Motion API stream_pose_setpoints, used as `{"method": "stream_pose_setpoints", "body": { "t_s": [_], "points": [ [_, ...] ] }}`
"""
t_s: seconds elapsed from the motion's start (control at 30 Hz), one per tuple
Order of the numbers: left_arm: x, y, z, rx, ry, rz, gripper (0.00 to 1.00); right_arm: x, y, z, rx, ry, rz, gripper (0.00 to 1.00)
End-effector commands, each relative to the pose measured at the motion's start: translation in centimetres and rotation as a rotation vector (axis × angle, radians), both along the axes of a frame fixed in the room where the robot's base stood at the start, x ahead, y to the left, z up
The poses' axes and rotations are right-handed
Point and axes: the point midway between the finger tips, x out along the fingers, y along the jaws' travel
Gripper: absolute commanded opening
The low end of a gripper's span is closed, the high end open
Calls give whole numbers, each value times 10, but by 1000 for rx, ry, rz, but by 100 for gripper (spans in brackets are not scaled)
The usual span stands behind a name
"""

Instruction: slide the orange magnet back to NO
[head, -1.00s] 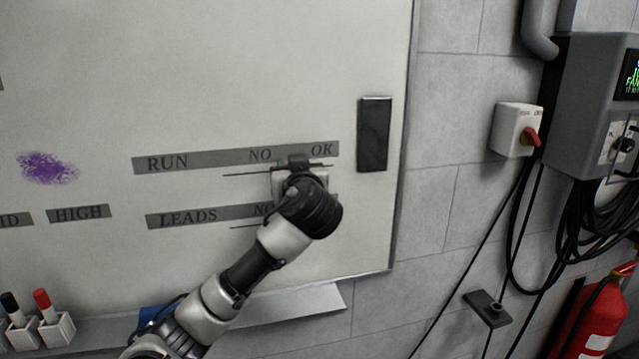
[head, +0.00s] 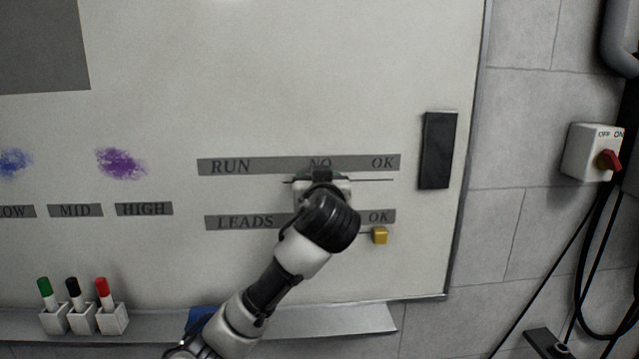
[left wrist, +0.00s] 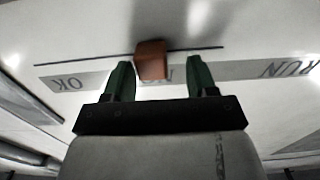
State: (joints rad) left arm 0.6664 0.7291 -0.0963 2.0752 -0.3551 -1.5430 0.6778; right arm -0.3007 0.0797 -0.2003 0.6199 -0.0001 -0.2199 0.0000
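The orange magnet (left wrist: 151,60) sits on the thin line of the RUN row in the left wrist view, which shows the board upside down. It partly covers the NO label (left wrist: 181,72), with OK (left wrist: 70,82) off to the left. In the head view my left gripper (head: 322,176) is just below the RUN row's NO (head: 320,163) and hides the magnet. My right gripper is not in view.
A yellow magnet (head: 380,236) sits under OK in the LEADS row, right of my wrist. A black block (head: 437,150) is on the board's right side. Markers in holders (head: 83,318) stand at the lower left.

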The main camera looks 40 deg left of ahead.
Motion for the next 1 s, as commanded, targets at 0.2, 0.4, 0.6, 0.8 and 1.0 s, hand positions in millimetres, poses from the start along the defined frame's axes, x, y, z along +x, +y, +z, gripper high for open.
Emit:
{"method": "stream_pose_setpoints", "body": {
  "t_s": [0.2, 0.4, 0.6, 0.8, 1.0],
  "points": [
    [-3, -5, 0, 0, -3, -3, 57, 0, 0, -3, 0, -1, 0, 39],
    [-24, -30, -2, -2, -7, -6, 57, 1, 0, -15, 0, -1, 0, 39],
    [-51, -60, -2, -2, -7, -5, 57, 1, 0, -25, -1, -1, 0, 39],
    [-68, -78, 0, -1, -3, -1, 57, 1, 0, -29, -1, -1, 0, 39],
    [-72, -81, 0, 0, 0, 1, 57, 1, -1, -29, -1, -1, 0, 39]
  ]
}}
